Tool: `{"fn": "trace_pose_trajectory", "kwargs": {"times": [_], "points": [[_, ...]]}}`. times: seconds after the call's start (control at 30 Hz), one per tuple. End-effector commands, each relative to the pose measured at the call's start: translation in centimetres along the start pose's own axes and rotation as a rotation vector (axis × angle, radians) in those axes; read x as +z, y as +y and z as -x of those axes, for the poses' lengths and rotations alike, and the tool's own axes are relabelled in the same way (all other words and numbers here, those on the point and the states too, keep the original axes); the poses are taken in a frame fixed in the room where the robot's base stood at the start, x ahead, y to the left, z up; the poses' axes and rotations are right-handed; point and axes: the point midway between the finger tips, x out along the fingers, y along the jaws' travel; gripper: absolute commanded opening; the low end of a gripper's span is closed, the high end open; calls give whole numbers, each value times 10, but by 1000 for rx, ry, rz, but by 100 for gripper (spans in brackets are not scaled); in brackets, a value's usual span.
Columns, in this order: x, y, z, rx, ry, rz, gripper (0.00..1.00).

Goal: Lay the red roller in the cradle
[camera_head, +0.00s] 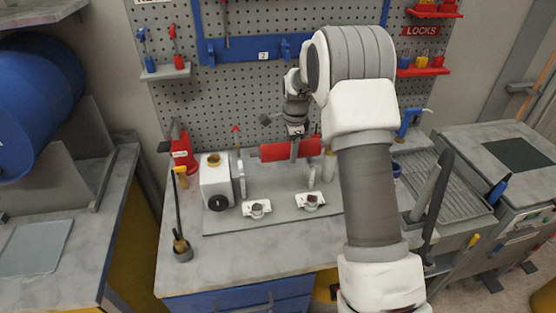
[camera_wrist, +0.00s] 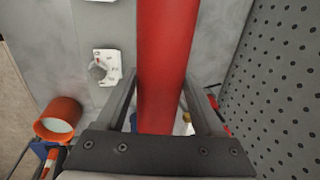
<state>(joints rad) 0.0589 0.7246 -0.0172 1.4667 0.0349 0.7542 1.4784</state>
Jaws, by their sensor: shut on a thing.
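The red roller (camera_head: 280,150) is a red cylinder lying sideways above the back of the grey bench plate. My gripper (camera_head: 296,146) is shut on it near its middle and points down. In the wrist view the red roller (camera_wrist: 166,60) runs between the two fingers of my gripper (camera_wrist: 160,105). The cradle seems to be the upright grey supports on the plate, a left one (camera_head: 239,180) and a right one (camera_head: 311,177), below the roller. I cannot tell whether the roller touches them. Its right end is partly hidden by my arm.
A white housing with a black knob (camera_head: 216,182) stands left of the supports. Two small white brackets (camera_head: 257,208) (camera_head: 310,201) sit in front. The pegboard (camera_head: 270,95) rises close behind.

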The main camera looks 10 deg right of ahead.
Motion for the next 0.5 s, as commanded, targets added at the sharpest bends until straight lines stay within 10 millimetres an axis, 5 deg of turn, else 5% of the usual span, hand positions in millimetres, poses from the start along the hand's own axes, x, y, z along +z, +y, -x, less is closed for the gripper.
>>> {"fn": "trace_pose_trajectory", "kwargs": {"times": [0.2,0.5], "points": [[-40,2,26,-5,0,-2,21],[-70,5,48,-3,0,0,21]]}}
